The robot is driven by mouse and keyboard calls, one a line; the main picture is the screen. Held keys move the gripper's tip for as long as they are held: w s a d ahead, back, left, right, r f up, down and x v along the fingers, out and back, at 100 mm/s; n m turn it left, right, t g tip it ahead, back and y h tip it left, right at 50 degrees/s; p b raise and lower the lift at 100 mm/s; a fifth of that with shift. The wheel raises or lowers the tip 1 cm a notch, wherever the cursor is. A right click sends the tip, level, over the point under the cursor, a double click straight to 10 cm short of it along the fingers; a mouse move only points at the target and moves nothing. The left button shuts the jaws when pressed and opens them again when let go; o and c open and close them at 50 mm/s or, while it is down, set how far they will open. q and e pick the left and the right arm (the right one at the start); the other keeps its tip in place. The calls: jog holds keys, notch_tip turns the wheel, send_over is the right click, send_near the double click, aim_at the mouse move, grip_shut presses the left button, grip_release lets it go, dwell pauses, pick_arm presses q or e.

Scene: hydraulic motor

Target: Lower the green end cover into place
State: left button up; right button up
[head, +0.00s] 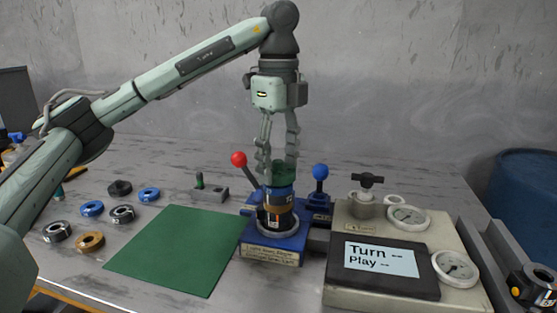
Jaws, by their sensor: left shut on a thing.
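My left gripper (278,158) points straight down above the blue fixture (274,249) and is shut on the green end cover (284,170). The cover is at the top of the motor stack, directly above a blue ring (279,191) and dark body (277,219) that stand upright in the fixture. I cannot tell whether the cover touches the part under it. The fingers hide part of the cover. My right gripper is not clearly seen; a dark piece of equipment shows at the far right edge.
A red-knobbed lever (239,159) and a blue-knobbed lever (320,171) stand close on either side. A green mat (175,250) lies clear at left, with several loose rings beyond it. A gauge console with a screen (381,262) stands at right. A blue barrel (527,195) is behind.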

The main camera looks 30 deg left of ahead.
pick_arm(q)
jog(key=shift+f, duration=0.4)
dwell(0.8)
jog(key=shift+r, duration=0.35)
dwell(0.4)
jog(key=shift+f, duration=0.5)
dwell(0.5)
jog(key=o, duration=1.9)
